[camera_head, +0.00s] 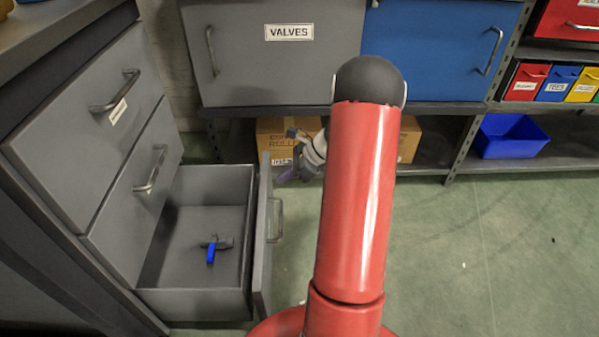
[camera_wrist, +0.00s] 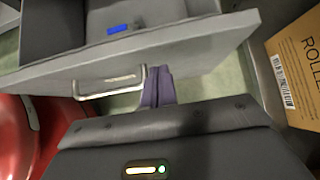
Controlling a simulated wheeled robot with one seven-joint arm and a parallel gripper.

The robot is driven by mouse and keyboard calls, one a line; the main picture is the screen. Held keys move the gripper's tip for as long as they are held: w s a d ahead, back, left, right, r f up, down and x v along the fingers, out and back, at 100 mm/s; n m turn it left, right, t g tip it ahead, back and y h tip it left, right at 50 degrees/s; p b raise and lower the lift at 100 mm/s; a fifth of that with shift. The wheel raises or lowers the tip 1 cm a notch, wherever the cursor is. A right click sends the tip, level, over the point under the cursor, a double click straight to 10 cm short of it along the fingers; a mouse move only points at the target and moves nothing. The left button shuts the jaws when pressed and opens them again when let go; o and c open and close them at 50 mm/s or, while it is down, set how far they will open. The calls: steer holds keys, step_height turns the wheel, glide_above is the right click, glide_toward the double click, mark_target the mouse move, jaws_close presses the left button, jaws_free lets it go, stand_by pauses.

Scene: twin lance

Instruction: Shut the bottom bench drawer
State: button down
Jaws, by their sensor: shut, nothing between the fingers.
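The bottom bench drawer (camera_head: 205,305) is pulled far out of the grey bench, and a valve-like part with a blue handle (camera_head: 211,252) lies inside. Its front panel (camera_head: 262,240) carries a metal bar handle (camera_head: 277,220). In the wrist view the drawer front (camera_wrist: 205,48) crosses the upper part, with the handle (camera_wrist: 112,84) on its outer face. My gripper (camera_wrist: 157,74) is shut and empty, its purple fingers just right of the handle there. Whether they touch the panel or handle I cannot tell. In the head view my gripper (camera_head: 284,178) is near the panel's far end, partly hidden by my arm.
Two upper bench drawers (camera_head: 95,120) are shut. Cardboard boxes (camera_head: 275,133) sit on the low shelf behind my gripper; one box (camera_wrist: 298,65) is close at right in the wrist view. A blue bin (camera_head: 510,136) stands farther right. The green floor at right is clear.

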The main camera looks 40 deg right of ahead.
steer(key=shift+w+a, duration=0.55)
steer(key=shift+a, duration=0.3)
steer(key=w+a+p, duration=0.2)
steer(key=w+a, duration=0.5)
steer(key=a, duration=0.4)
steer(key=w+a+p, duration=0.1)
steer(key=w+a, duration=0.7)
steer(key=a, duration=0.4)
steer(key=shift+w+p, duration=0.3)
steer(key=shift+p, duration=0.1)
